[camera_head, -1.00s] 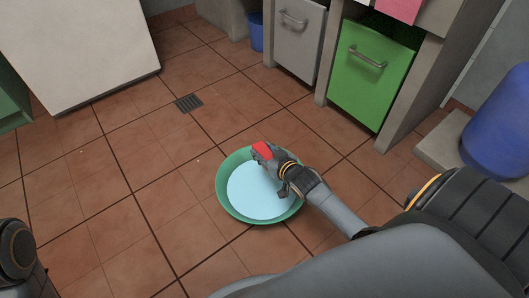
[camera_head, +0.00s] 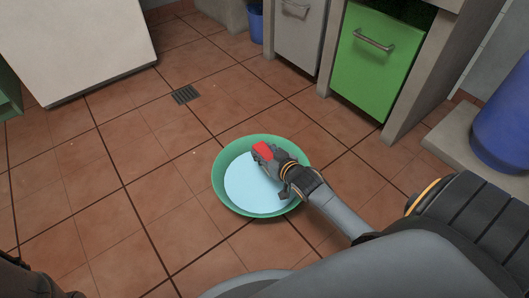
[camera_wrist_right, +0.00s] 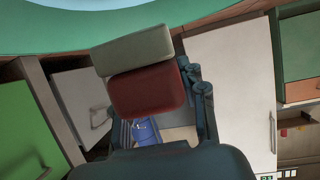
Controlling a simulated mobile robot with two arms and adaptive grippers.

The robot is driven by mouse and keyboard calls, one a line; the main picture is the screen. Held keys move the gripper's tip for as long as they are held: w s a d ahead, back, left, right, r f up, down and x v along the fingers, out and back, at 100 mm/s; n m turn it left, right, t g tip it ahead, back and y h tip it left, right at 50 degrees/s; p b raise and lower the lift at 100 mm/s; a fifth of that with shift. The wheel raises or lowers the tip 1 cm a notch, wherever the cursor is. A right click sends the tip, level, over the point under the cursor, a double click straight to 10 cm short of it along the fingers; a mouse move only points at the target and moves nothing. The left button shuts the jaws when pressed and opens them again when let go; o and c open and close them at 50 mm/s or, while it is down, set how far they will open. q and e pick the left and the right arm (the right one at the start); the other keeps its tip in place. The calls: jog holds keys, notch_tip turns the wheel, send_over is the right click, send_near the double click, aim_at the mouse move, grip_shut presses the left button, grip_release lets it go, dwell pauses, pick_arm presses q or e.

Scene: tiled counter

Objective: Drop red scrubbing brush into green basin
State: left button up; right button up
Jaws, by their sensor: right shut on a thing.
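The red scrubbing brush (camera_head: 263,151) is held in my right gripper (camera_head: 272,158), over the far part of the green basin (camera_head: 217,186) in the head view. The basin stands on the floor and has a pale blue surface inside. In the right wrist view the brush shows as a red block (camera_wrist_right: 147,91) with a pale bristle side (camera_wrist_right: 132,50), with the basin's green rim (camera_wrist_right: 60,40) beyond it. My right gripper is shut on the brush; its dark finger (camera_wrist_right: 205,110) is beside it. The height of the brush above the basin is hard to tell. My left gripper is out of view.
Open tiled floor surrounds the basin, with a drain grate (camera_head: 186,94) farther back. A green cabinet (camera_head: 372,60) and a grey cabinet (camera_head: 298,32) stand at the back right. A blue bin (camera_head: 500,125) is on a ledge at the right.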

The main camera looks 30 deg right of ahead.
jog(key=o, duration=1.2)
jog(key=shift+o, duration=0.2)
jog(key=shift+s, duration=0.1)
jog(key=shift+s+r, duration=0.2)
jog(key=shift+s, duration=0.15)
jog(key=v, duration=1.1)
jog(key=shift+a+r, duration=0.1)
